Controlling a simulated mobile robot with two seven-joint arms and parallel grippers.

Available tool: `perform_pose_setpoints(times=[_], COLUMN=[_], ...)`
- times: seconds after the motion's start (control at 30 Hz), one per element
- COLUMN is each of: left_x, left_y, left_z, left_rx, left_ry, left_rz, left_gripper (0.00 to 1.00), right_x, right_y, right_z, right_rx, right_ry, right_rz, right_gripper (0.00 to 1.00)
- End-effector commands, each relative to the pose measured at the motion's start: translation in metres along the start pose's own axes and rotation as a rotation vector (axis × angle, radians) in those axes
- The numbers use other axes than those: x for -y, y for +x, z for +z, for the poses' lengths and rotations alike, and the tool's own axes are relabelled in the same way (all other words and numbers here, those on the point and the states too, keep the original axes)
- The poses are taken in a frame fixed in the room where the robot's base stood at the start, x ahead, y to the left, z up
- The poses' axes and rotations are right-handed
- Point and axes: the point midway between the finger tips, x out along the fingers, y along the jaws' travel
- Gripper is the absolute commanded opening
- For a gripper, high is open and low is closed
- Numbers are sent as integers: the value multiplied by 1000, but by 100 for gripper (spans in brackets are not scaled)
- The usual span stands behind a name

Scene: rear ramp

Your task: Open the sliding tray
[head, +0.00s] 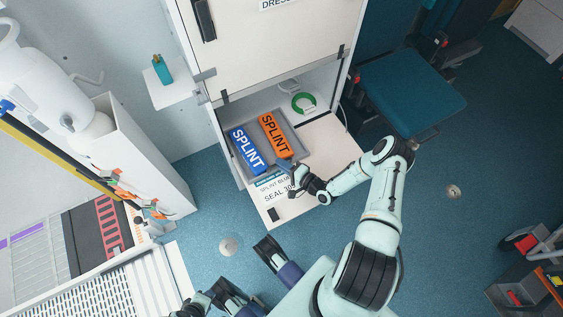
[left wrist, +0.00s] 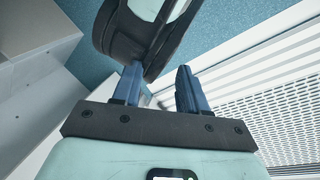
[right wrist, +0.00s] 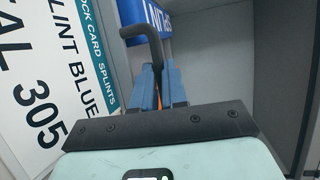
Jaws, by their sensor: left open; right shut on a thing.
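The sliding tray (head: 234,163) is a shallow grey tray in the low opening of a white cabinet. A blue splint pack (head: 247,150) and an orange splint pack (head: 274,135) lie in it. My right gripper (head: 287,168) is at the tray's front edge. In the right wrist view its fingers (right wrist: 160,72) are shut on a dark bent handle (right wrist: 152,38), with the grey tray wall (right wrist: 230,50) to the right. In the left wrist view my left gripper (left wrist: 158,76) is open and empty, away from the tray.
A white flap (head: 320,150) with printed labels lies lowered in front of the opening. A green ring (head: 303,103) is inside at the right. A teal seat (head: 412,95) stands to the right of the cabinet. Blue floor (head: 205,225) lies open in front.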

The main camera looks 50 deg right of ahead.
Motion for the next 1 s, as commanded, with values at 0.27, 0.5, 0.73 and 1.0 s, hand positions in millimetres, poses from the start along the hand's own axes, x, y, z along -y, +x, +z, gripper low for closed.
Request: perform_pose_setpoints(times=[0.27, 0.5, 0.73, 1.0], left_x=[0, 0, 0, -4], left_y=[0, 0, -2, -11], left_z=[0, 0, 1, 14], left_rx=[0, -1, 3, 38], left_ry=[0, 0, 0, 3], left_rz=[0, 0, 0, 2], left_gripper=[43, 43, 43, 43], right_x=[1, 0, 0, 2], right_y=[0, 0, -6, -59], right_z=[-1, -1, -1, -1], right_rx=[-2, -1, -1, -4], right_ry=[-2, -1, -1, 0], right_rz=[-2, -1, 0, 1], right_gripper=[16, 38, 38, 38])
